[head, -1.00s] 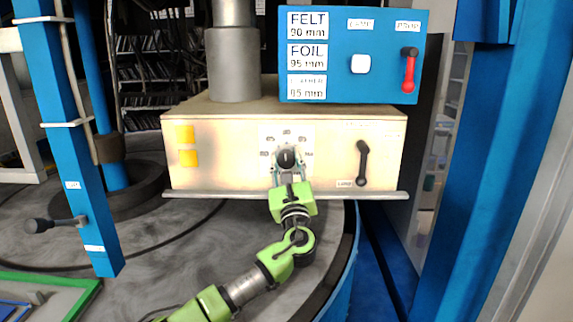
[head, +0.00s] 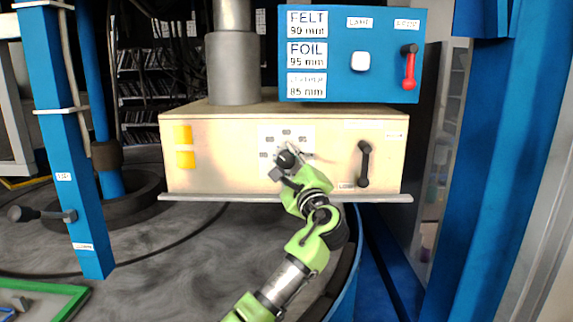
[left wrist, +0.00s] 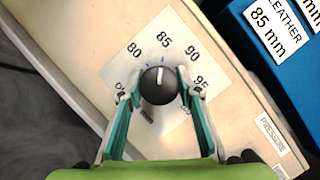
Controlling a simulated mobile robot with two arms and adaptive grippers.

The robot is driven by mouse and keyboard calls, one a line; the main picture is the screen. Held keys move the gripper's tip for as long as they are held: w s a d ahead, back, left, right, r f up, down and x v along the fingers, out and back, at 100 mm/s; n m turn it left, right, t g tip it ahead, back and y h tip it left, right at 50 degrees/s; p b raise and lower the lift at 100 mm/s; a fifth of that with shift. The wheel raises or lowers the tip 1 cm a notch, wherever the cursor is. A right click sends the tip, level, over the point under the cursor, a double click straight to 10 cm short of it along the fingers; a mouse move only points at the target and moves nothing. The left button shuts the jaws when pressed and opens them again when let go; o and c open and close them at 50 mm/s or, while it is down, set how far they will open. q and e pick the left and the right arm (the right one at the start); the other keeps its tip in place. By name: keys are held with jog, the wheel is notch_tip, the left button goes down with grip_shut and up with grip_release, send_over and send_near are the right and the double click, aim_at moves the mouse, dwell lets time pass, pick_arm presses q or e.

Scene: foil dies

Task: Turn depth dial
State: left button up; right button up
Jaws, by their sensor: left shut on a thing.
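The depth dial is a round black knob (head: 286,158) on a white scale plate (head: 303,137) on the front of the beige box. In the left wrist view the knob (left wrist: 158,88) shows a white pointer line that lies close to the 85 mark. The scale plate (left wrist: 118,68) reads 80, 85, 90 and 95 around it; a label at its left is partly hidden. My left gripper (head: 289,166) is shut on the knob, with one finger on each side in the left wrist view (left wrist: 159,86). My right gripper is in neither view.
A blue panel (head: 375,82) above lists FELT 90 mm, FOIL 95 mm and LEATHER 85 mm. It carries a white button (head: 360,61) and a red lever (head: 409,70). A black lever (head: 364,164) is right of the dial. A blue post (head: 67,150) stands left.

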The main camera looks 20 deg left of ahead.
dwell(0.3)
pick_arm(q)
jog(key=o, duration=1.1)
jog(key=shift+s, duration=0.1)
jog(key=v, duration=1.2)
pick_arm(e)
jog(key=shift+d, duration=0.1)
